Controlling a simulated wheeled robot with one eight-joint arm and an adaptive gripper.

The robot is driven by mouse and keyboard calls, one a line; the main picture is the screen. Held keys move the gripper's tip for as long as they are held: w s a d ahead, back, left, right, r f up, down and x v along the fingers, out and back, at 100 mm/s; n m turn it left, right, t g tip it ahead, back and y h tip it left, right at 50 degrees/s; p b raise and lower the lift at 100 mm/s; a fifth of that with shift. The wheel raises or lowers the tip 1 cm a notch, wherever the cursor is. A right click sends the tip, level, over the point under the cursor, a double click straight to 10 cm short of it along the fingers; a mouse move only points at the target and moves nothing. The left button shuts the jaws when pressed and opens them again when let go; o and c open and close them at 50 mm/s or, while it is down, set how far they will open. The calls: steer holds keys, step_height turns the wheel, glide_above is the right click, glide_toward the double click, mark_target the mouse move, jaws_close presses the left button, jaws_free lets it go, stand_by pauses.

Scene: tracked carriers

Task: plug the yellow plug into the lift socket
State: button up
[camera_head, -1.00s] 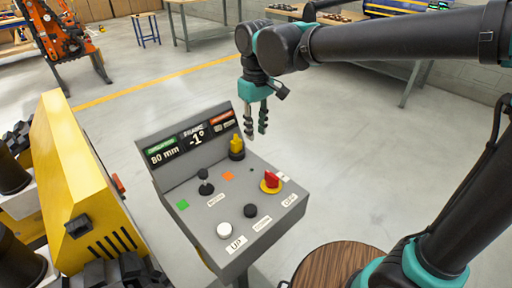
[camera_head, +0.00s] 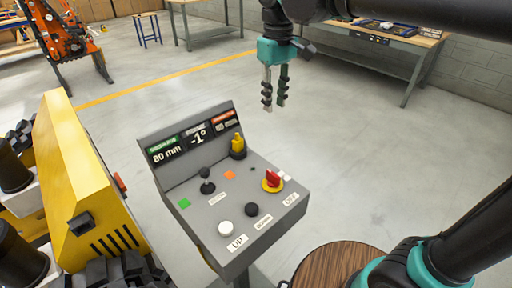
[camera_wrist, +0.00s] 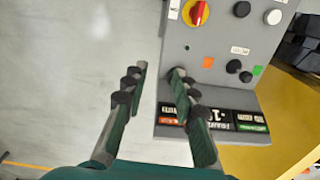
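The yellow plug (camera_head: 237,143) stands upright in a round black base at the back right corner of the grey control console (camera_head: 182,190). My gripper (camera_head: 274,107) points down, open and empty. In the picture it is above and right of the plug, apart from it. In the wrist view my gripper (camera_wrist: 158,72) shows a clear gap between its fingers, and the plug cannot be made out; the right finger covers part of the console there. A dark square fitting (camera_head: 80,224) is on the yellow machine; I cannot tell whether it is the lift socket.
The console carries a red knob (camera_head: 272,179), a black joystick (camera_head: 206,182) and a white button (camera_head: 224,228). The yellow machine (camera_head: 75,165) stands close on its left. A round wooden stool (camera_head: 325,268) is at front right.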

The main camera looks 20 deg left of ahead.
steer(key=shift+d+r, duration=0.3)
steer(key=shift+r, duration=0.3)
steer(key=shift+o, duration=0.2)
steer(key=shift+w+d+r, duration=0.2)
steer(key=shift+w+r, duration=0.05)
steer(key=shift+o, duration=1.2)
steer(key=shift+s+a+r, duration=0.1)
steer(key=shift+a+r, duration=0.05)
steer(key=shift+a, duration=0.1)
steer(key=shift+o, duration=1.4)
steer(key=a, duration=0.5)
steer(key=shift+s+f, duration=0.3)
steer(key=shift+f, duration=0.1)
glide_toward(238, 144)
steer(key=w+d+f, duration=0.1)
steer(key=w+d, duration=0.1)
steer(key=d, duration=0.3)
steer(key=f, duration=0.9)
steer(key=shift+w+d+f, duration=0.1)
steer(key=shift+w+f, duration=0.05)
steer(key=shift+w, duration=0.1)
steer(key=shift+c, duration=0.3)
